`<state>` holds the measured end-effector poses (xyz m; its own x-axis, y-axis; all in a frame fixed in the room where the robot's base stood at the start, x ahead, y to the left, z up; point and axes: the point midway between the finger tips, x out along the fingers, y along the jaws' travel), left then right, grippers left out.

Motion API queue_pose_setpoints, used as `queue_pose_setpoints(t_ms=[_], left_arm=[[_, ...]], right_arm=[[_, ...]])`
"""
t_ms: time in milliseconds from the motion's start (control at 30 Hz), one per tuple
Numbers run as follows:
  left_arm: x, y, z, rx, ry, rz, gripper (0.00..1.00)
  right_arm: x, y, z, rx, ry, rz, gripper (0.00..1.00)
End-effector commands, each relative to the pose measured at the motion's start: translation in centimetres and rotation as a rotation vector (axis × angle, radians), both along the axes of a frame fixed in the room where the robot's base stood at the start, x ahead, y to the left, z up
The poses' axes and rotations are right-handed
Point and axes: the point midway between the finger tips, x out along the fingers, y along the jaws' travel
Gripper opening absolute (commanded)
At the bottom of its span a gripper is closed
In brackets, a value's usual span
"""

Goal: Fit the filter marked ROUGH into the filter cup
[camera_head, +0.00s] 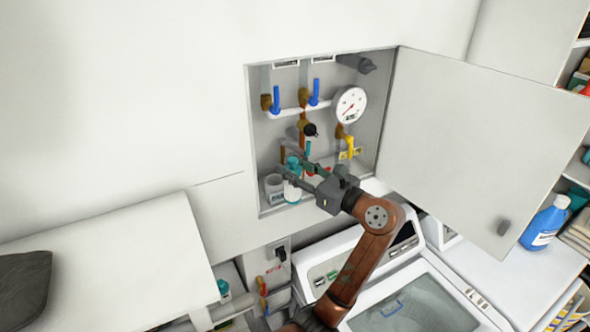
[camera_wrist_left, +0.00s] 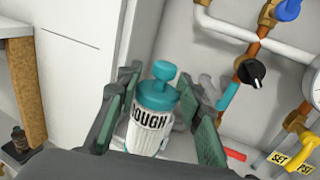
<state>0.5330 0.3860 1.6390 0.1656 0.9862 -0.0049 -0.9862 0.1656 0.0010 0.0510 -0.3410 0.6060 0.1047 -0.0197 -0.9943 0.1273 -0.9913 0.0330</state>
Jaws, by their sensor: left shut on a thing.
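The filter (camera_wrist_left: 152,132) marked ROUGH, white with a teal cap and knob, stands between the two fingers of my left gripper (camera_wrist_left: 158,108) in the left wrist view. Only "OUGH" of its label reads clearly. In the head view the filter (camera_head: 292,192) is at the bottom left of the open wall cabinet, and my left gripper (camera_head: 297,178) is shut on it, reaching in from the right. A grey-white cylinder (camera_head: 273,187) stands just left of it; I cannot tell whether it is the filter cup. My right gripper is not in view.
The cabinet holds pipes with blue-handled valves (camera_head: 314,93), a black knob (camera_head: 310,130), a gauge (camera_head: 350,105) and a yellow valve (camera_head: 350,148). Its door (camera_head: 480,140) stands open to the right. A white machine (camera_head: 410,290) is below.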

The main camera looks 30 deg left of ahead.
Motion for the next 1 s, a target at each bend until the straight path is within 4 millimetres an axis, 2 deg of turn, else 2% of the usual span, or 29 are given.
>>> queue_pose_setpoints(t_ms=[1000], left_arm=[[1.8,3.5,0.1,0.001,-0.001,0.0,0.0]], right_arm=[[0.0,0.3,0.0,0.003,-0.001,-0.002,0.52]])
